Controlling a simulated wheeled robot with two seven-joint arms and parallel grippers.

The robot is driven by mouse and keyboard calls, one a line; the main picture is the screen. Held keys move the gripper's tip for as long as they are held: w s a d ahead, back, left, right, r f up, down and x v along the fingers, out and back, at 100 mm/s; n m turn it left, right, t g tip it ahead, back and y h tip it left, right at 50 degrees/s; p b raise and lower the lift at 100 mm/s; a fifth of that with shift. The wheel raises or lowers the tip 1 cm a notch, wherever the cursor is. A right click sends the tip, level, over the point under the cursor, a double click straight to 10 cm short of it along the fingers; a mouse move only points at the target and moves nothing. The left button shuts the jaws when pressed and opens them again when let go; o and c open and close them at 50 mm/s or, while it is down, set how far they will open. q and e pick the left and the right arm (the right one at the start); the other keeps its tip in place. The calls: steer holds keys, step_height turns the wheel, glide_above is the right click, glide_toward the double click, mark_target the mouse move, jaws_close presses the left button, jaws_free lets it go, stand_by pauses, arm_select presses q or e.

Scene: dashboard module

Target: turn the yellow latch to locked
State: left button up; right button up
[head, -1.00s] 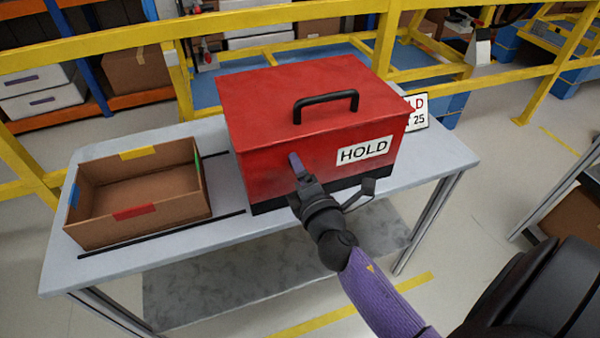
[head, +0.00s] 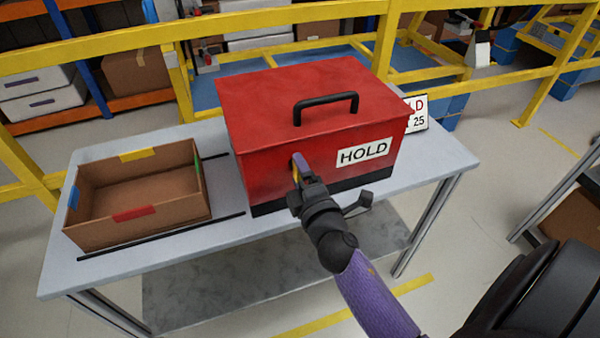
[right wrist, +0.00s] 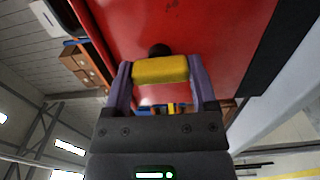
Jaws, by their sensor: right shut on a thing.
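The yellow latch (right wrist: 160,70) is on the front face of the red box (head: 310,92). In the right wrist view it is a short yellow bar lying across the gap between my purple fingers, with a dark round pivot behind it. In the head view only a thin yellow sliver (head: 294,171) shows beside the finger. My right gripper (head: 299,166) is shut on the latch, left of the HOLD label (head: 364,152). The fingers hide most of the latch in the head view. My left gripper is not in view.
The box has a black top handle (head: 326,103) and stands on a grey table (head: 440,160). An open cardboard box (head: 135,215) with coloured tabs stands at the left. A sign (head: 418,114) stands behind the right side. A yellow rail (head: 230,22) runs behind the table.

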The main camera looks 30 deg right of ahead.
steer(key=o, duration=1.2)
steer(key=shift+c, duration=0.2)
steer(key=v, duration=1)
steer(key=shift+b, duration=0.4)
